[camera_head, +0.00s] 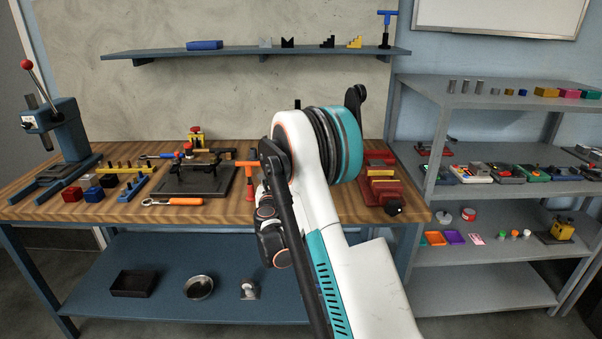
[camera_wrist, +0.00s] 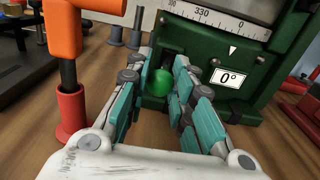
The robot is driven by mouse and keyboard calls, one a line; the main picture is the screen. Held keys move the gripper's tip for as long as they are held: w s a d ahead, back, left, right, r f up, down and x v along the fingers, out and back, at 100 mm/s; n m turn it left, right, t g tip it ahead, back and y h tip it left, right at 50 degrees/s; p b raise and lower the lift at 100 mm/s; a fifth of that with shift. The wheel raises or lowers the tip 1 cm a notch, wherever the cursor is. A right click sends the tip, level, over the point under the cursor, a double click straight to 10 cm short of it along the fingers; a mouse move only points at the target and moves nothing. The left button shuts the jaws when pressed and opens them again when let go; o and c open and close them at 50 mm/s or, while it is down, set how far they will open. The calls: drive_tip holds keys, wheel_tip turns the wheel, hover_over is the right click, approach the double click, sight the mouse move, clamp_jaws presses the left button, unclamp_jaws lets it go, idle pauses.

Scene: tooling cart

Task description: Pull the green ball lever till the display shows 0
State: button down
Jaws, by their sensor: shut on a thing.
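The green ball (camera_wrist: 160,83) of the lever sits low on the front of a dark green device in the wrist view. My gripper (camera_wrist: 166,68) is shut on this ball, with the teal-padded fingers on either side of it. The white display (camera_wrist: 229,78) to the right of the ball reads 0°. Above it is a curved scale (camera_wrist: 218,18) marked 330 and 0, with a white pointer below it near the 0. The lever's stem is hidden.
An orange tool in a red-orange holder (camera_wrist: 70,112) stands close left of my fingers. A red object (camera_wrist: 300,85) lies to the right. In the head view, the workbench (camera_head: 226,208) holds a lever press (camera_head: 60,130) at left and a red vise-like device (camera_head: 382,187) at right.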

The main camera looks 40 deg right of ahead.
drive_tip(key=shift+w+a, duration=0.5)
drive_tip(key=shift+w, duration=0.05)
drive_tip(key=c, duration=1.3)
unclamp_jaws()
drive_tip(key=shift+s, duration=0.1)
drive_tip(key=shift+v, duration=3.45)
drive_tip(key=shift+s+d, duration=0.1)
